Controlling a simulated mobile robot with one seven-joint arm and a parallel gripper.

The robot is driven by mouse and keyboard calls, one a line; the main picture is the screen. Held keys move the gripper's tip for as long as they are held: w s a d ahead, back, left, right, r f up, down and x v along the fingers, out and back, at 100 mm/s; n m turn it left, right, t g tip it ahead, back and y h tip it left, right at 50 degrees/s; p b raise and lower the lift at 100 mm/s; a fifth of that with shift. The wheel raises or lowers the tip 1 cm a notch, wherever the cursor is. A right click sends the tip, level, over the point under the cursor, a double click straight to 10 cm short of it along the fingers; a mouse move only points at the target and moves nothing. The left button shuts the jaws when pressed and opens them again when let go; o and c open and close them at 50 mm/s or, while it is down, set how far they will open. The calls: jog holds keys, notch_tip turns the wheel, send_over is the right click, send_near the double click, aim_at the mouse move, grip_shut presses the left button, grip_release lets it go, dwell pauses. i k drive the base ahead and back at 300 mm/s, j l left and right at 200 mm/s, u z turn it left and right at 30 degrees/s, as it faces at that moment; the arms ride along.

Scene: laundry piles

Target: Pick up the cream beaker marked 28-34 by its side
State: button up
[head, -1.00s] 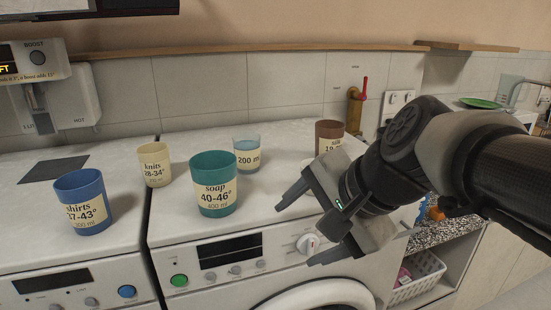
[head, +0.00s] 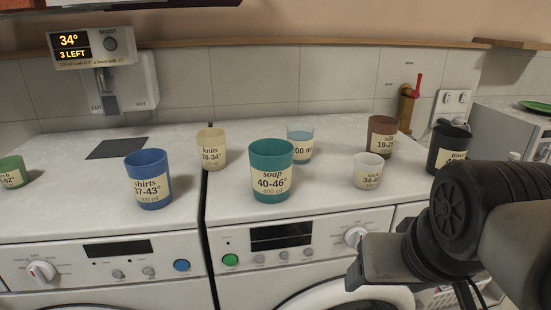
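The cream beaker (head: 211,149) marked "knits 28-34°" stands upright at the seam between the two white machine tops, in the left-middle of the head view. The teal beaker marked 40-46° (head: 271,169) stands to its right and nearer. The blue beaker marked 37-43° (head: 149,178) stands to its left and nearer. My gripper (head: 358,277) is at the lower right, in front of the right machine and well apart from the cream beaker. It is seen from the side, its fingers overlap, and their spacing is unclear. Nothing shows in it.
A clear blue-tinted beaker (head: 300,142) stands behind the teal one. A whitish beaker (head: 368,170), a brown one (head: 381,136) and a black one (head: 446,147) stand at the right. A green one (head: 12,172) is at the left edge. A dark square (head: 117,148) lies behind the blue beaker.

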aim_at(211, 142)
jog(key=k+j+u, duration=0.1)
jog(key=j+u, duration=0.15)
jog(key=j, duration=0.2)
jog(key=j+u, duration=0.2)
jog(key=j, duration=0.25)
jog(key=j+z, duration=0.2)
jog(key=j, duration=0.15)
jog(key=k+j+z, duration=0.2)
jog(key=j, duration=0.15)
jog(key=k+j+z, duration=0.2)
jog(key=j, duration=0.15)
jog(key=i, duration=0.1)
